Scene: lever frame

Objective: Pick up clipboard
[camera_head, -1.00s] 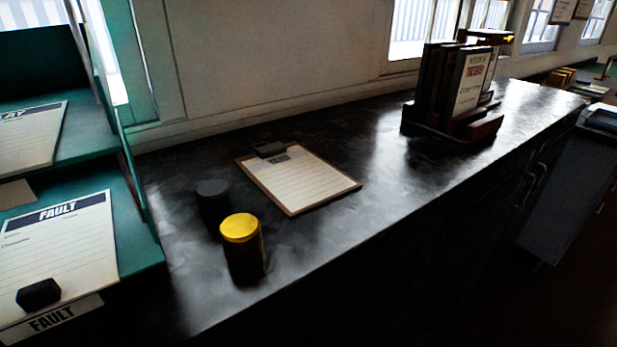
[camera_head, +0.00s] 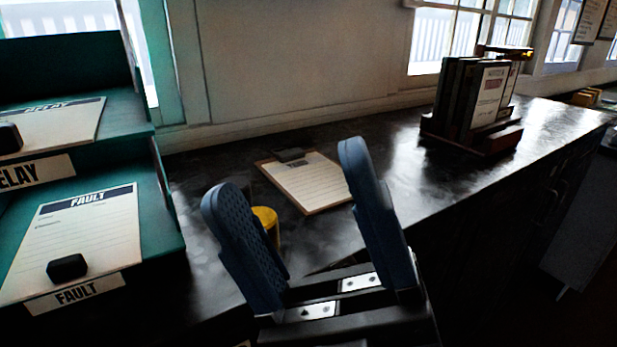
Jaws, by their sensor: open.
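The clipboard (camera_head: 307,184) lies flat on the dark countertop, with a brown board, a lined white sheet and a dark clip at its far left end. My gripper (camera_head: 282,172) is in the lower middle of the view, with two blue textured fingers spread wide apart. It is open and empty, on the near side of the clipboard in the picture. The right finger overlaps the view close to the clipboard's right corner. I cannot tell its exact distance from the clipboard.
A yellow-topped canister (camera_head: 267,220) stands on the counter (camera_head: 400,165), partly hidden behind my left finger. A green tray rack (camera_head: 160,215) with FAULT and DELAY sheets stands at left. A book holder (camera_head: 478,140) stands at back right. The counter right of the clipboard is clear.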

